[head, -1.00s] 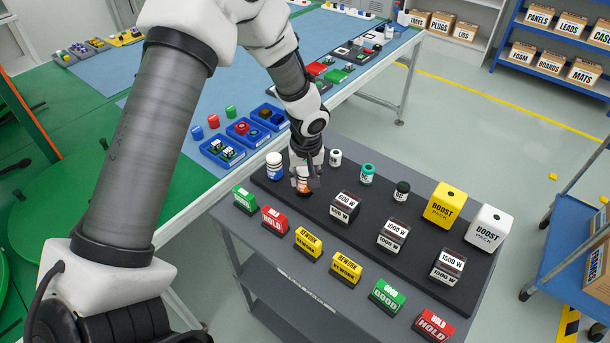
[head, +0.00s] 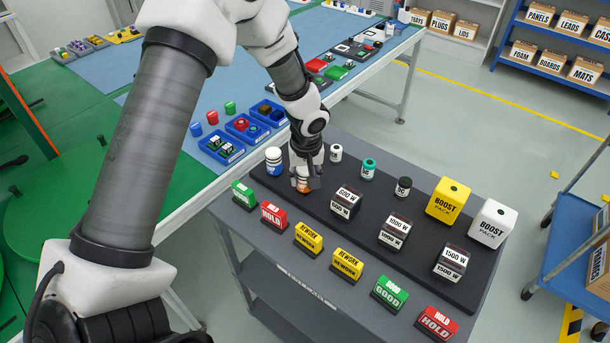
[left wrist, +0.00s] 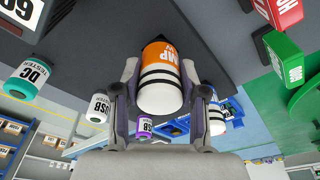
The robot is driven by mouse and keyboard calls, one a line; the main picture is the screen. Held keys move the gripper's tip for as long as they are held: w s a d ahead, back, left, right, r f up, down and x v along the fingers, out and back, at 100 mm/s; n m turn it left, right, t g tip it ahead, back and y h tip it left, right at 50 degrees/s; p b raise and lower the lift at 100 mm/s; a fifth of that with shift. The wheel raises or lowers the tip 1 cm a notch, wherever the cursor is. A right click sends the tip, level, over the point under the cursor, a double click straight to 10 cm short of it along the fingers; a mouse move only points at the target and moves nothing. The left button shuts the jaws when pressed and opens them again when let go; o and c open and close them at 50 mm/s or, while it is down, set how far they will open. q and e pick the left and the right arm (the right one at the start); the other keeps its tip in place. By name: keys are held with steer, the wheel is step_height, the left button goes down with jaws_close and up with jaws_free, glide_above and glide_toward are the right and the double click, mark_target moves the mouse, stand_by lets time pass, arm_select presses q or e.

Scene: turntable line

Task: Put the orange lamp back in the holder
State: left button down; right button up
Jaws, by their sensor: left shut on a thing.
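The orange lamp (left wrist: 160,80) is a white cylinder with black bands and an orange, lettered end. It sits between the two fingers of my left gripper (left wrist: 164,96) in the left wrist view, and the gripper is shut on it. In the head view my left gripper (head: 303,183) points down at the left part of the black holder board (head: 325,212), and only a bit of orange shows at its fingertips. Whether the lamp's end is seated in the board or just above it, I cannot tell. My right gripper is not in view.
A white-and-blue cylinder (head: 274,163) stands just left of my gripper. A white cylinder (head: 336,153) and a teal-topped one (head: 368,168) stand to its right. A 500 W block (head: 345,201) is close by. Green, red and yellow signs line the cart's front edge.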

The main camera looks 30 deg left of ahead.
arm_select(q)
steer(key=shift+f, duration=0.2)
steer(key=c, duration=0.6)
jaws_free()
steer(key=shift+r, duration=0.1)
steer(key=shift+o, duration=0.2)
step_height(320, 180, up, 12)
steer(key=s+d, duration=0.1)
steer(key=shift+s, duration=0.2)
steer(key=shift+d, duration=0.1)
